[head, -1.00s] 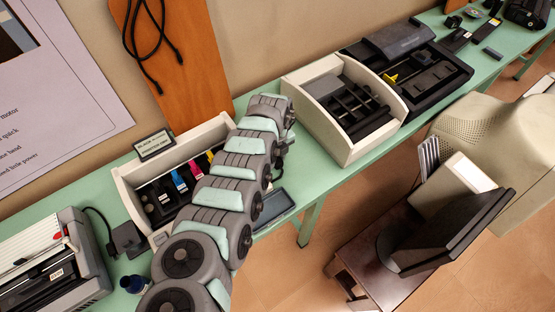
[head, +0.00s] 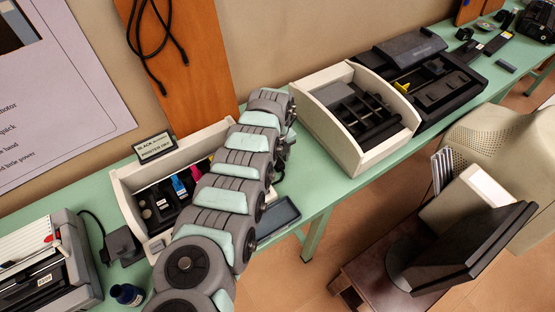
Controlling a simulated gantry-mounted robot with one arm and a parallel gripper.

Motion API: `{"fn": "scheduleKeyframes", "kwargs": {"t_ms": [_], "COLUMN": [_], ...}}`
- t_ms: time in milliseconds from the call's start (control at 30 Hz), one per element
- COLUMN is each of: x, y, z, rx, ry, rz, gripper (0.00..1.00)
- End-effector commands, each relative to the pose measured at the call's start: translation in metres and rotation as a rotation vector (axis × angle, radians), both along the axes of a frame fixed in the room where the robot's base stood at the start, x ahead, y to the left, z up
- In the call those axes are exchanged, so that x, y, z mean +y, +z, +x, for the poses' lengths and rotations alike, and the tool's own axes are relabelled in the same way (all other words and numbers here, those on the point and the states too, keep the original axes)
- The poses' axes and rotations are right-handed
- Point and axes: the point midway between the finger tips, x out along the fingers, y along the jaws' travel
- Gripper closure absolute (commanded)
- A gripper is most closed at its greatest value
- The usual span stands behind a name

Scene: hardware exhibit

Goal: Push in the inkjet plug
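An open cream inkjet printer (head: 128,190) stands on the green table with black, blue and pink cartridges inside. My arm crosses in front of its right part and hides some of it. My gripper is not visible; the far end of my arm bends down behind its own links, right of the printer. A black block (head: 122,245), seemingly a power adapter, lies left of the printer with a cable running from it. A black cable (head: 150,48) with plug ends hangs on the wooden board. I cannot tell which of these is the inkjet plug.
A small sign (head: 155,147) stands at the printer's back. A dark blue bottle (head: 127,294) and another printer (head: 45,265) are at left. A dark tray (head: 278,217) lies right of my arm. A second cream machine (head: 350,150) and a black one (head: 440,85) stand beyond.

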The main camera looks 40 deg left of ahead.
Motion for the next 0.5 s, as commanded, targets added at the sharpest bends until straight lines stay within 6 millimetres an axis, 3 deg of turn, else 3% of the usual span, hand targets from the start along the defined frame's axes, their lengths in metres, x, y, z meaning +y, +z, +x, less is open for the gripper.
{"fn": "scheduleKeyframes", "kwargs": {"t_ms": [267, 500], "x": [0.0, 0.002], "y": [0.004, 0.04], "z": [0.0, -0.001], "rx": [0.0, 0.0], "ry": [0.0, 0.0], "rz": [0.0, 0.002], "gripper": [0.49, 0.49]}}
